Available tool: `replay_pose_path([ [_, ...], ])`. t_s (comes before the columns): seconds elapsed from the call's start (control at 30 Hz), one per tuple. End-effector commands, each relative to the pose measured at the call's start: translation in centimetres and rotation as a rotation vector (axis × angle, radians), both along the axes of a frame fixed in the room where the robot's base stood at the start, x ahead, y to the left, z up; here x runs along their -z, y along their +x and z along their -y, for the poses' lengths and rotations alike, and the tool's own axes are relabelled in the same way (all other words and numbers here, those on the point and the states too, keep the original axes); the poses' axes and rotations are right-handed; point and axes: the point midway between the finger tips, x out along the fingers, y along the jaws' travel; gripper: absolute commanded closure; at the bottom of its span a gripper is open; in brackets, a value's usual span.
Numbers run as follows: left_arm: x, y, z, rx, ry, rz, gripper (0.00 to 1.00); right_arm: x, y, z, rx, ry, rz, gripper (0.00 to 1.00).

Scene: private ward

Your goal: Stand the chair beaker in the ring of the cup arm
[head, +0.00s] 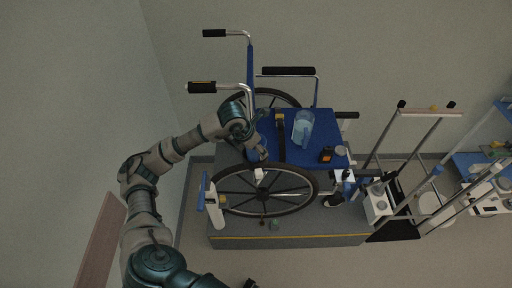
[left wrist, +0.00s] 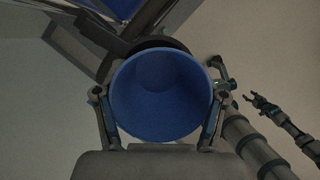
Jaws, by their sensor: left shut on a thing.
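The blue beaker (left wrist: 160,95) fills the middle of the left wrist view, its round mouth facing the camera. My left gripper (left wrist: 158,92) is shut on it, one finger on each side. In the head view my left gripper (head: 262,152) is by the near side of the wheelchair seat, above the near wheel; the beaker cannot be made out there. A dark curved band (left wrist: 160,42) shows just behind the beaker's rim; I cannot tell whether it is the ring of the cup arm. My right gripper (left wrist: 257,100) is empty, fingers apart, at the right of the left wrist view.
The wheelchair seat (head: 290,155) bears a clear blue jug (head: 302,127) and a dark bottle (head: 326,155). The near wheel (head: 262,190) stands on a grey platform (head: 330,225). A walking frame (head: 425,112) and equipment crowd the right. Bare floor lies in front.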

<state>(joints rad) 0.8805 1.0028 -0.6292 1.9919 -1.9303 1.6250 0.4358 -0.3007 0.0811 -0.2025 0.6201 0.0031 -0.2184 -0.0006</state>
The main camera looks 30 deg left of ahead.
Motion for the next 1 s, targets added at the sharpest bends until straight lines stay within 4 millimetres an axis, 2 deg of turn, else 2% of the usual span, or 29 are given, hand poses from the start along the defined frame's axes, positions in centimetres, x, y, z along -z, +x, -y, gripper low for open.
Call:
replay_pose_path([
  [0.1,0.3,0.0,0.0,0.0,0.0,0.0,0.97,0.2,0.0,0.0,0.0,0.0,-0.001,0.48],
  [0.13,0.3,0.0,0.0,0.0,0.0,0.0,0.28,0.2,0.0,0.0,0.0,0.0,-0.001,0.48],
  [0.23,0.2,0.0,0.0,0.0,0.0,0.0,0.03,0.2,0.0,0.0,0.0,0.0,-0.001,0.48],
  [0.27,0.2,0.0,-0.1,0.0,0.0,0.0,0.0,0.2,0.0,0.0,0.0,0.0,0.0,0.48],
  [0.67,-0.3,-0.1,-0.2,0.0,0.0,0.002,0.0,0.1,0.0,0.0,0.001,-0.001,0.0,0.48],
  [0.77,-1.5,-0.6,-0.4,0.0,0.0,0.002,0.0,0.1,0.0,0.0,0.001,-0.001,0.0,0.48],
  [1.0,-6.5,-2.4,-1.2,-0.001,0.0,0.004,0.0,0.1,0.0,0.0,0.0,-0.001,0.0,0.48],
])
